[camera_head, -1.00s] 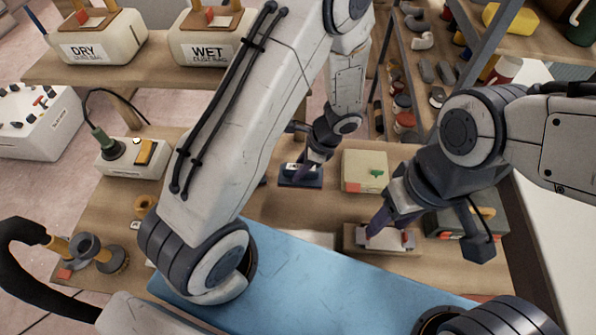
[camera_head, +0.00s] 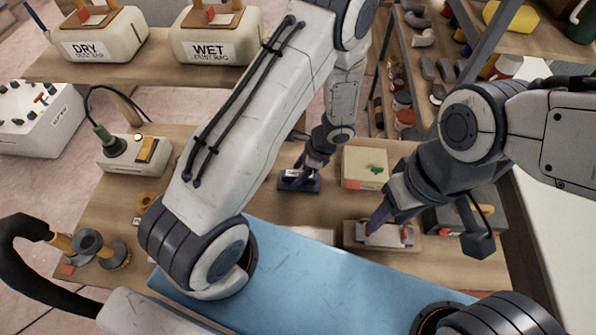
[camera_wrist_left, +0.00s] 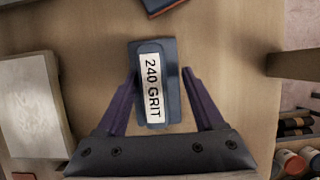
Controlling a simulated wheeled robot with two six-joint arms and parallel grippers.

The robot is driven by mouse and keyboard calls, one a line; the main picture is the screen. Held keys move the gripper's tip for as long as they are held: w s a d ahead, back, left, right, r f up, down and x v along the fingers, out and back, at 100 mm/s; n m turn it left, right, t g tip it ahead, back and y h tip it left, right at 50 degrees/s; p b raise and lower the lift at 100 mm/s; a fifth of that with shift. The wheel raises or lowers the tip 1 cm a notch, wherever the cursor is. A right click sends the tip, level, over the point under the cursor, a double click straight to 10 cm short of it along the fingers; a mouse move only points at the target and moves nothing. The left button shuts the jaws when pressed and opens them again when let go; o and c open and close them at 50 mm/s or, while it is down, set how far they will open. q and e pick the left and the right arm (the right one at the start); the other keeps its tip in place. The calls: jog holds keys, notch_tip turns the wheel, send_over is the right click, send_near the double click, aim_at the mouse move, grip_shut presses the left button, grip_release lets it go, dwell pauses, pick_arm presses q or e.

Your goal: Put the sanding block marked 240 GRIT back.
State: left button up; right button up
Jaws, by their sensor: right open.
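The 240 GRIT sanding block (camera_head: 299,183) is dark blue with a white label. A gap shows at the right finger (camera_wrist_left: 160,75); contact at the left finger is unclear. My right gripper (camera_head: 376,222) is open at a wooden tray (camera_head: 350,240) holding a pale block with red ends.
A pale box (camera_head: 364,168) stands right of the sanding block. A dark case (camera_head: 440,222) lies beyond my right gripper. A blue board (camera_head: 300,270) covers the front. Another blue block (camera_wrist_left: 163,5) shows at the wrist view's top edge.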

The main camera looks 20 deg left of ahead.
pick_arm(q)
jog(key=shift+r, duration=0.1)
pick_arm(e)
jog(key=shift+r, duration=0.15)
pick_arm(q)
jog(key=shift+d+r, duration=0.1)
jog(key=shift+r, duration=0.15)
jog(key=b+v, duration=0.1)
jog(key=v, duration=1)
jog(key=shift+r, duration=0.3)
pick_arm(e)
jog(key=shift+f, duration=0.75)
